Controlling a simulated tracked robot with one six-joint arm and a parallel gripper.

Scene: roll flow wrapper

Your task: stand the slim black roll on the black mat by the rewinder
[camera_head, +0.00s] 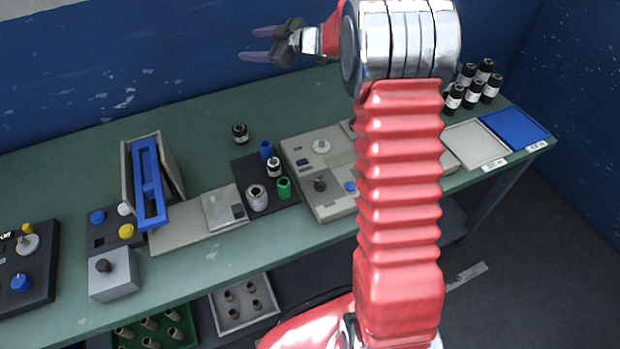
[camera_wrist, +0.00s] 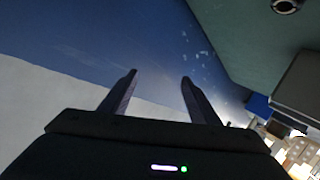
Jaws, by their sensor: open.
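A small black roll (camera_head: 240,133) with a pale band stands alone on the green table, behind the black mat (camera_head: 246,174). Another black roll (camera_head: 274,167) with a white label is on the mat, along with a blue roll (camera_head: 266,150), a green roll (camera_head: 283,187) and a wider grey roll (camera_head: 257,198). I cannot tell for sure which black roll is the slim one. My gripper (camera_head: 256,44) is open and empty, raised near the blue back wall, away from the rolls. Its spread fingers also show in the wrist view (camera_wrist: 157,88).
A grey unit with knobs (camera_head: 309,188) borders the mat on the right. A blue-framed device (camera_head: 149,185) stands at left. Several black rolls (camera_head: 485,72) stand at the back right near white (camera_head: 478,147) and blue (camera_head: 515,128) trays. The table's back middle is clear.

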